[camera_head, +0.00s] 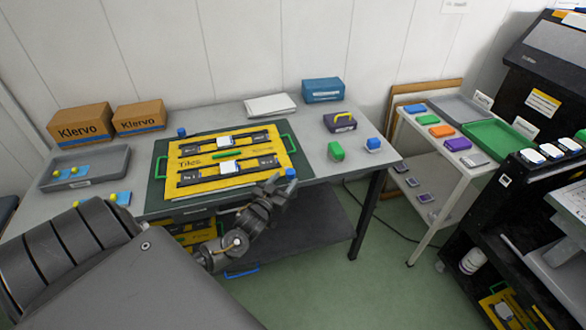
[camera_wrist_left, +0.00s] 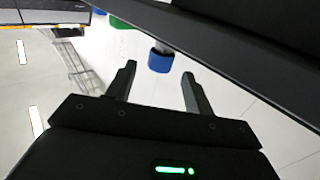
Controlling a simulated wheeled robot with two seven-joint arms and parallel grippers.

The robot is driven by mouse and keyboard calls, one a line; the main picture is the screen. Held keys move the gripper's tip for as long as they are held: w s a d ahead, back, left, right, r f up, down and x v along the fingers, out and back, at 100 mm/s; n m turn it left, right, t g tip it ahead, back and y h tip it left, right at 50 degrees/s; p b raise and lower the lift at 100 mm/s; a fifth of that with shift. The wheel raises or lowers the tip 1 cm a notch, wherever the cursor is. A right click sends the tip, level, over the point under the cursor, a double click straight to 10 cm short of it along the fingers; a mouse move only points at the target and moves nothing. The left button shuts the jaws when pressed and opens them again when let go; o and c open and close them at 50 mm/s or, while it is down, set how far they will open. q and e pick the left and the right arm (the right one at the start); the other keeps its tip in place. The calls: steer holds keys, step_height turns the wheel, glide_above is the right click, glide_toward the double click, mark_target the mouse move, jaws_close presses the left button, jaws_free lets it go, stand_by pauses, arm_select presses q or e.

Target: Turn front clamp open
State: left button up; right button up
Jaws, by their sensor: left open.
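The yellow tile fixture (camera_head: 184,193) lies on a dark green mat on the table, with two black bars across it. A blue knob (camera_head: 291,173) is at the fixture's front right corner; I take it for the front clamp's knob. My left gripper (camera_head: 277,184) is open beside this knob, at the table's front edge. In the left wrist view a blue knob (camera_wrist_left: 160,61) on a grey stem shows beyond and between the two open fingertips (camera_wrist_left: 158,75), apparently untouched. The clamp's body is not clear. My right gripper is out of view.
Another blue knob (camera_head: 182,132) is at the fixture's back left. Green handles flank the fixture. A grey tray (camera_head: 120,158) and Klervo boxes (camera_head: 80,124) are left.

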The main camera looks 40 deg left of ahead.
mark_target(293, 170)
arm_select(q)
steer(key=w, duration=0.4)
steer(key=w+a, duration=0.1)
steer(key=w, duration=0.1)
steer(key=shift+w+a+p, duration=0.1)
steer(key=shift+w+p, duration=0.2)
steer(key=shift+p, duration=0.05)
steer(key=shift+c, duration=0.7)
steer(key=c, duration=0.8)
